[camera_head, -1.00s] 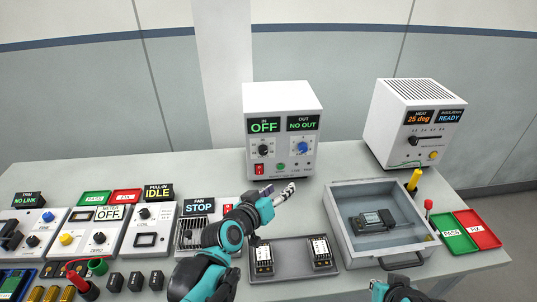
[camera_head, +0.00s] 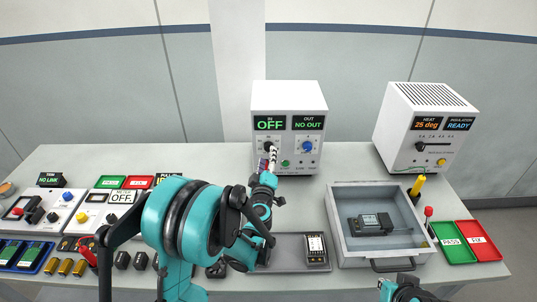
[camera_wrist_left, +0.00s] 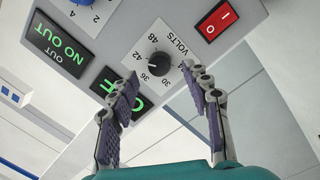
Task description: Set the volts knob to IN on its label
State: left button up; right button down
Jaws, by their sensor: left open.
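The white supply box (camera_head: 289,93) stands at the back middle of the table. Its IN display (camera_head: 269,123) reads OFF and its OUT display (camera_head: 308,122) reads NO OUT. The black volts knob (camera_wrist_left: 159,64) shows in the left wrist view, inside a scale with marks including 30, 36, 42 and 48; its exact setting is too small to read. My left gripper (camera_wrist_left: 160,77) is open, with its fingertips on either side of the knob and facing the panel; contact cannot be told. My right gripper (camera_head: 402,289) shows partly at the bottom edge.
A red rocker switch (camera_wrist_left: 217,20) sits close to the volts knob. A blue knob (camera_head: 307,146) is on the panel's right side. A grey bin (camera_head: 338,222) with a dark device inside and a white heater box (camera_head: 390,130) stand to the right.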

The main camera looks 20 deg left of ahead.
aim_at(268, 147)
pick_arm(q)
jog(key=shift+w+a, duration=0.15)
jog(key=shift+w, duration=0.7)
jog(key=shift+w+a, duration=0.15)
jog(key=shift+w, duration=0.65)
grip_shut()
jog(key=shift+n+b, duration=0.3)
jog(key=shift+b, duration=0.1)
jog(key=shift+d+n+t+y+b, duration=0.2)
jog(key=shift+n+b, duration=0.75)
jog(key=shift+n, duration=1.95)
jog(key=shift+a+n+t+y+b, duration=0.2)
jog(key=shift+n+b, duration=0.7)
jog(key=shift+n, duration=2)
jog(key=shift+d, duration=0.1)
